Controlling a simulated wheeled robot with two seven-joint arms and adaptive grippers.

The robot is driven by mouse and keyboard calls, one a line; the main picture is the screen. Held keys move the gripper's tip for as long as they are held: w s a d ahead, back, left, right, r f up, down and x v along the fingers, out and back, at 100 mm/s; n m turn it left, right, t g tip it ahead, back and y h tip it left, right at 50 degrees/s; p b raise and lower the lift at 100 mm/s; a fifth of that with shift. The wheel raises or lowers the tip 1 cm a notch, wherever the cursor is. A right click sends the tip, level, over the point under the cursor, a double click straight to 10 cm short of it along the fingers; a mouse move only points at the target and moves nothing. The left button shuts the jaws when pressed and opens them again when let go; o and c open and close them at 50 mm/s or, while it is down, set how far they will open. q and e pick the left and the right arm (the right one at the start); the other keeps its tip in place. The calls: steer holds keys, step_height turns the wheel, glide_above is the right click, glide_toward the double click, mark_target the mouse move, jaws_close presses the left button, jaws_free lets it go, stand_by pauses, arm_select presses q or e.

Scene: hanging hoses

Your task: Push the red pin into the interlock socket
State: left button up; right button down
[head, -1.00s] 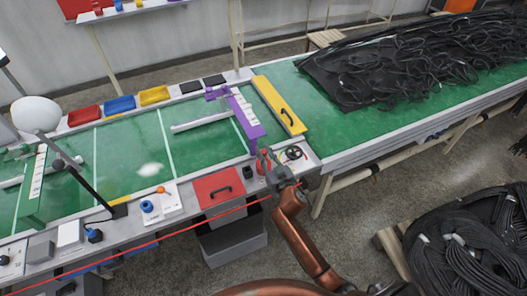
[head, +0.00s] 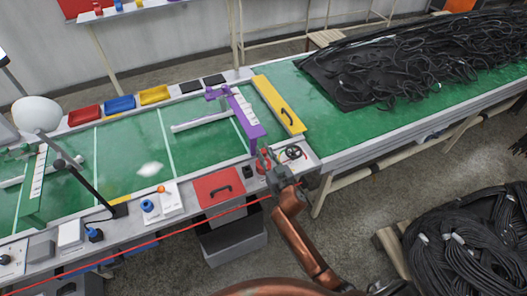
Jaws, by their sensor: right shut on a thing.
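My right gripper (head: 268,164) is at the front edge of the bench, right of the red panel, with its copper-coloured arm coming up from below. It is shut on a small red thing (head: 263,168), which looks like the red pin; the gripper partly covers it. A small black block (head: 247,172) stands just left of it, and I cannot tell whether this is the interlock socket. How the pin sits relative to any socket is too small and hidden to tell. My left gripper is out of view.
A red panel with a handle (head: 218,188) lies left of my gripper. A black handwheel (head: 293,152) is close on its right. A purple frame (head: 247,118) and a yellow panel (head: 279,104) stand behind. A red line (head: 150,241) crosses the front.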

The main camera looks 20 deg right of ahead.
arm_select(q)
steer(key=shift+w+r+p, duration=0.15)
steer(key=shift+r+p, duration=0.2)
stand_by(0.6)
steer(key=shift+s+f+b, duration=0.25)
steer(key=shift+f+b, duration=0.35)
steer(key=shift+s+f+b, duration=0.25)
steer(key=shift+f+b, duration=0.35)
steer(key=shift+b, duration=0.05)
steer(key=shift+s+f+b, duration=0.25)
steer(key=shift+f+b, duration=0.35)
arm_select(e)
steer(key=shift+f, duration=2.7)
steer(key=c, duration=1.7)
jaws_free()
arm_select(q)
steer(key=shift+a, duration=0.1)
arm_select(e)
steer(key=s, duration=1.2)
steer(key=shift+d, duration=0.25)
